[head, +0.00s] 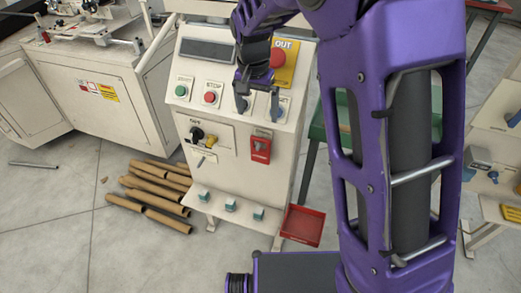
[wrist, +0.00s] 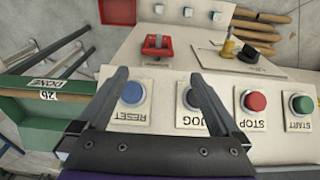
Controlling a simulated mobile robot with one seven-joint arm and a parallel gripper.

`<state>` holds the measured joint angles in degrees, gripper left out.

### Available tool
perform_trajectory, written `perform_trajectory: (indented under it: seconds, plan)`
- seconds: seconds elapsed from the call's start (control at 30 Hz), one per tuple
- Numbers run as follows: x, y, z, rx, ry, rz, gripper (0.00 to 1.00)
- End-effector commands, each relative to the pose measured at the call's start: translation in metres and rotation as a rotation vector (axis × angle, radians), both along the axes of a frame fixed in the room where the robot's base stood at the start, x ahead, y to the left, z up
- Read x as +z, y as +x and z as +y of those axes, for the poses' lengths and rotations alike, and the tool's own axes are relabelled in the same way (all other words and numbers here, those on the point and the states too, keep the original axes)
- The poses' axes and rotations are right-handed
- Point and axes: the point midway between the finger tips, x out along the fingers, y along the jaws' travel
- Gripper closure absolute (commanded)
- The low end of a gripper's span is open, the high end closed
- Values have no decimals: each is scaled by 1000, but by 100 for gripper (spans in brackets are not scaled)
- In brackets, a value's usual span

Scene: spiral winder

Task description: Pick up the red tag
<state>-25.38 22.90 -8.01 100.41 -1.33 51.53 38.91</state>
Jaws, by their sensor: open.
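The red tag (head: 260,150) is on the lower front panel of the cream control console (head: 230,178), right of the black knob. In the wrist view the red tag (wrist: 157,52) appears beyond my fingertips, with a small metal part in front of it.
A yellow-backed red OUT button (head: 279,59) stands close to my gripper. A red tray (head: 302,226) sits low at the console's right. Cardboard tubes (head: 150,195) lie on the floor at left. A green bin (wrist: 45,110) is at the wrist view's left.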

Motion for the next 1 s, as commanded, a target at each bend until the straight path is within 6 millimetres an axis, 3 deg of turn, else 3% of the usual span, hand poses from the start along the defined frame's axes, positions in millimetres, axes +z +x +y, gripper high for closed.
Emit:
perform_trajectory:
  seconds: [0.1, 0.3, 0.57, 0.8, 1.0]
  plan:
    - [-30, 3, -2, -1, -2, 3, 0]
    - [-64, 7, -4, -1, -2, 1, 0]
    - [-82, 8, -5, 0, -2, 0, 0]
    - [-118, 8, -8, 1, -3, 1, 0]
    - [-127, 10, -8, 1, -1, -2, 0]
